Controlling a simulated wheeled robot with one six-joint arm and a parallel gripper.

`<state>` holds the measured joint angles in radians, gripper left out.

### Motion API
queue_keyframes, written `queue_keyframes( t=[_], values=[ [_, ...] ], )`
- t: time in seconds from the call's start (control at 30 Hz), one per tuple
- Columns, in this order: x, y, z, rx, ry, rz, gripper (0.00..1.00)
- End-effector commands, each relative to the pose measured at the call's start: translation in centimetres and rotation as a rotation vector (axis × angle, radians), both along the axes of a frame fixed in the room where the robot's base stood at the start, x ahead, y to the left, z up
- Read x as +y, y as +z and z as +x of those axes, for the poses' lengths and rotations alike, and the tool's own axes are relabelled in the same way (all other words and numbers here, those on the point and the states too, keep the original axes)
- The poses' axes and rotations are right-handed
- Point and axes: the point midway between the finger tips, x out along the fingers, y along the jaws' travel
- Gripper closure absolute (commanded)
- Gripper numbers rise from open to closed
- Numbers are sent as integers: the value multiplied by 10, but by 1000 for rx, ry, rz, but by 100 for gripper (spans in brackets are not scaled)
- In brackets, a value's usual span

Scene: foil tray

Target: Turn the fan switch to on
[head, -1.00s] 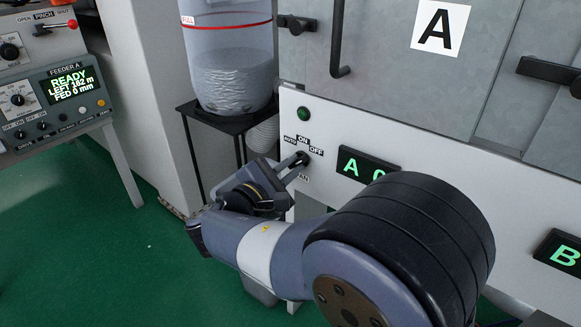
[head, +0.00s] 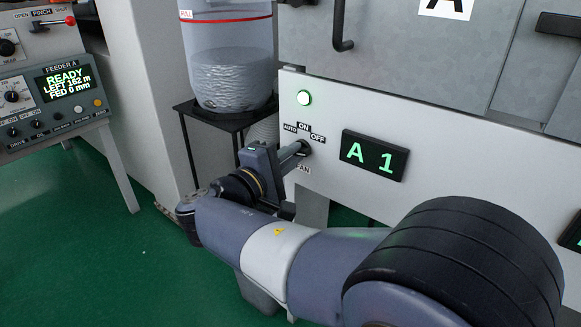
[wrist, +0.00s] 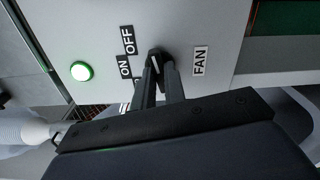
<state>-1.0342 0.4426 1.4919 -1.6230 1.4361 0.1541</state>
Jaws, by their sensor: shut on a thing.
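The fan switch (wrist: 155,54) is a small dark knob on the white panel, with ON, OFF and FAN labels around it in the wrist view. My gripper (wrist: 161,68) is shut on the knob, one finger on each side. In the head view my gripper (head: 300,148) reaches the switch from the lower left, and its fingers hide most of the knob. AUTO, ON and OFF labels sit above it there. I cannot clearly read where the knob points. The round lamp (head: 304,98) above the switch is lit bright green; it also shows in the wrist view (wrist: 81,71).
A display (head: 374,155) reading A 1 is right of the switch. A clear bin (head: 233,75) on a black stand (head: 215,118) is behind at left. The feeder console (head: 62,85) stands far left. A dark door handle (head: 342,30) hangs above the panel.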

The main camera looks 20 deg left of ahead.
Motion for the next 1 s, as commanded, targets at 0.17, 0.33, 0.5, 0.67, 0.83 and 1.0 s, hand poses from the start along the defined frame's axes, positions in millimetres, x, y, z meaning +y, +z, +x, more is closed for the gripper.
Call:
queue_keyframes(
  t=[0.17,0.33,0.5,0.67,0.83,1.0],
  values=[
    [0,-4,0,-39,0,100,100],
    [0,-3,0,-64,0,161,100],
    [0,-2,0,-77,0,191,100],
    [0,-1,0,-80,-1,198,100],
    [0,-1,0,-80,-1,197,100],
    [0,-1,0,-80,0,198,83]
  ],
)
